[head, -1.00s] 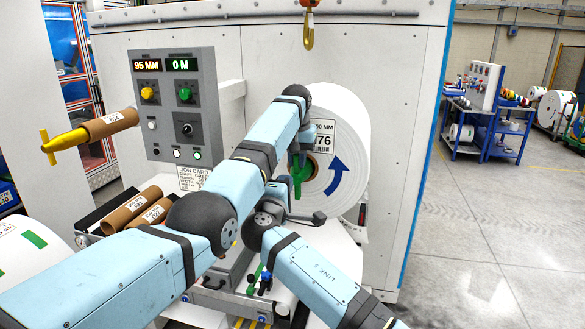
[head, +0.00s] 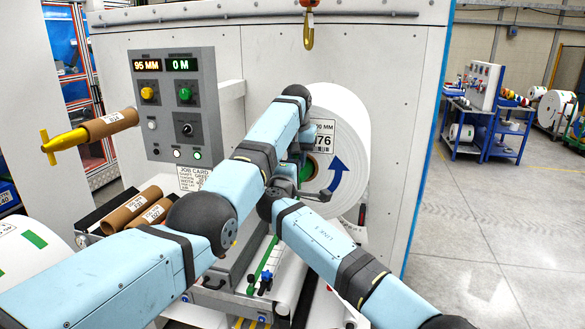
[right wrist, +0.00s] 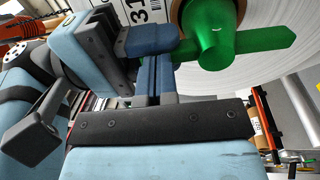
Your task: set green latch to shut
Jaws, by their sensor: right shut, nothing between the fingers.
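The green latch (right wrist: 213,38) shows in the right wrist view as a round hub with a flat bar that reaches to the right, in front of the white roll (head: 349,125). In the head view my arms hide most of it. My right gripper (right wrist: 155,72) is shut and empty just below and left of the hub; I cannot tell if it touches. My left gripper (right wrist: 152,40) is left of the hub in the right wrist view, close to it. Its fingers overlap in view, so I cannot tell their opening or any grip.
A grey control panel (head: 176,107) stands left of the roll. A gold hook (head: 308,38) hangs above. A cardboard core on a gold bar (head: 62,144) juts out at left. Both my arms crowd the roll's front. The floor (head: 500,230) at right is clear.

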